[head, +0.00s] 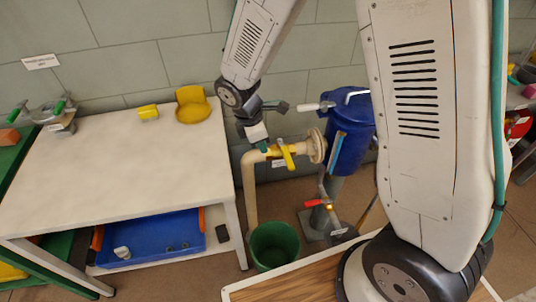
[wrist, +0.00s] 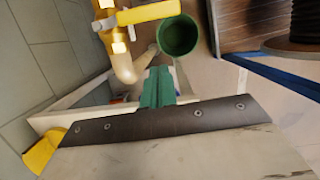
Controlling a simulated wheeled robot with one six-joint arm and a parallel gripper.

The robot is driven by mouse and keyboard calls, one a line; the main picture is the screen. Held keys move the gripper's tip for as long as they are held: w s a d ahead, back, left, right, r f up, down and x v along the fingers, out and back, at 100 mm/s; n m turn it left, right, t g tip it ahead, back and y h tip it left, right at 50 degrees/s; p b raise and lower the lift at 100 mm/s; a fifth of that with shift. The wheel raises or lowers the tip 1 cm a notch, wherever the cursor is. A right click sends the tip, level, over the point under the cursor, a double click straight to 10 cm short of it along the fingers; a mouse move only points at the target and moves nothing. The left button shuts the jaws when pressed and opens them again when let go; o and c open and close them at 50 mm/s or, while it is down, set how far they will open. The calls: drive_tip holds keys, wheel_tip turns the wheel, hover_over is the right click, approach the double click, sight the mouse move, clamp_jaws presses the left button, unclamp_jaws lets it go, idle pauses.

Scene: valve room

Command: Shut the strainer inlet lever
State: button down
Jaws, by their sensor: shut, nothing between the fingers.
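A yellow lever (head: 287,157) sits on a short beige-and-yellow pipe leading to a blue canister (head: 350,133). A small label hangs below it, too small to read. In the wrist view the yellow lever (wrist: 150,14) is at the top edge, its handle lying across the pipe (wrist: 122,66). My gripper (head: 263,146) is close to the pipe's elbow, left of the lever. In the wrist view my gripper's green fingers (wrist: 160,72) are together, empty, and apart from the lever. I cannot tell which label names the strainer inlet.
A red-handled lever (head: 316,203) is lower on another pipe. A white handle (head: 313,106) sticks out by the canister. A green bucket (head: 275,246) stands below the pipe. A white table (head: 110,175) is left, with a blue tray (head: 150,240) underneath.

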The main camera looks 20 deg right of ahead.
drive_tip(key=shift+v, duration=1.6)
drive_tip(key=s+d+r+m+y, duration=0.1)
drive_tip(key=s+d+r+m, duration=0.4)
drive_tip(key=s+r+m, duration=0.3)
drive_tip(key=s+d+r+m+t+y, duration=0.1)
drive_tip(key=s+d+r+m, duration=0.4)
drive_tip(key=s+r+m, duration=0.4)
drive_tip(key=shift+s+d+r+t+y, duration=0.35)
drive_tip(key=shift+s+r, duration=1.6)
drive_tip(key=shift+s, duration=1.65)
